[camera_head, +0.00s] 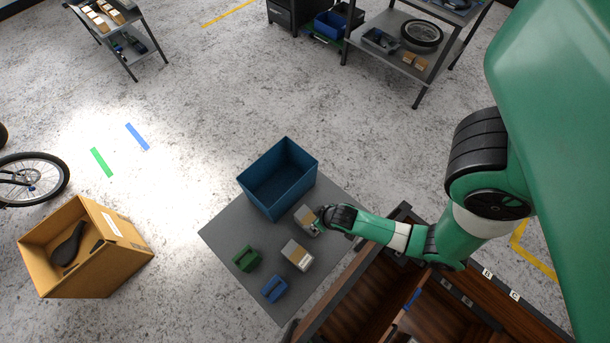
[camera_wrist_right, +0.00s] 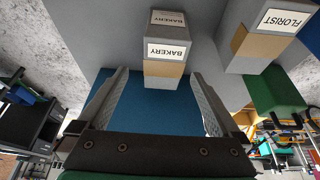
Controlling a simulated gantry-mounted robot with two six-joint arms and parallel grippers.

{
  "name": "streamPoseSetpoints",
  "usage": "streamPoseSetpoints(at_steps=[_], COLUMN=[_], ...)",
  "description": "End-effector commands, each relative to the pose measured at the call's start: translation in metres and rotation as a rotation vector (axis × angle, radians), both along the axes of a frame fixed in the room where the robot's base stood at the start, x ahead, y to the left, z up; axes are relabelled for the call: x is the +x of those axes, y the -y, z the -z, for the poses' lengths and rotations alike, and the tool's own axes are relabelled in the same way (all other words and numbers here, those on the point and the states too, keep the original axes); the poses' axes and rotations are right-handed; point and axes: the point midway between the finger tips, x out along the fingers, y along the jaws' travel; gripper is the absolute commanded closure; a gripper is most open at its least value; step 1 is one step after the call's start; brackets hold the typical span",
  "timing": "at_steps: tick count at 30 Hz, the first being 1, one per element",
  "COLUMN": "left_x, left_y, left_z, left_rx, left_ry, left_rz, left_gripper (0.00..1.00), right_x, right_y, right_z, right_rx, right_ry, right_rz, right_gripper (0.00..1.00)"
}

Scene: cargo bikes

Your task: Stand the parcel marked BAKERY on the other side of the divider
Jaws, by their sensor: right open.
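The parcel marked BAKERY (camera_wrist_right: 166,68) is grey and tan with white labels. In the head view this parcel (camera_head: 305,216) stands on the grey table (camera_head: 226,227), partly hidden by my right gripper (camera_head: 319,225). In the right wrist view my right gripper (camera_wrist_right: 160,76) is open, its fingers either side of the parcel's near end with gaps showing. A similar parcel marked FLORIST (camera_wrist_right: 262,40) stands beside it; the head view shows it too (camera_head: 297,254). The wooden cargo box (camera_head: 352,290) at the lower right has inner partitions; my arm hides part of it. My left gripper is not in view.
A blue open bin (camera_head: 252,196) stands at the table's back, close to the BAKERY parcel. A green block (camera_head: 246,258) and a blue block (camera_head: 274,289) lie at the table's front. A cardboard box (camera_head: 117,255) stands on the floor at left.

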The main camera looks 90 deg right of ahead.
Motion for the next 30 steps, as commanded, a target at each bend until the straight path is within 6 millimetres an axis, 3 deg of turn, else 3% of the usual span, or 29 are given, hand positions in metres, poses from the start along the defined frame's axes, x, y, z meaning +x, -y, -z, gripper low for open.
streamPoseSetpoints(at_steps=[1,7,16,24,30], left_x=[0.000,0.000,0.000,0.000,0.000], left_y=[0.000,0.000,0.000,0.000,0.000], left_z=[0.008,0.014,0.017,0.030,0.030], left_rx=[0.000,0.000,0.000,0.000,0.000], left_ry=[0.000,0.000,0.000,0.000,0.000], left_rz=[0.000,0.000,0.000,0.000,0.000], left_gripper=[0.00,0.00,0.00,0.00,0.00], right_x=[0.003,0.014,0.019,0.032,0.034], right_y=[0.003,0.011,0.013,0.018,0.020], right_z=[0.013,0.044,0.058,0.097,0.099], right_rx=[0.001,0.001,0.000,0.001,0.001], right_ry=[0.000,-0.001,-0.001,0.001,0.002], right_rz=[0.002,0.001,-0.001,0.001,0.000], right_gripper=[0.00,0.00,0.00,0.00,0.00])
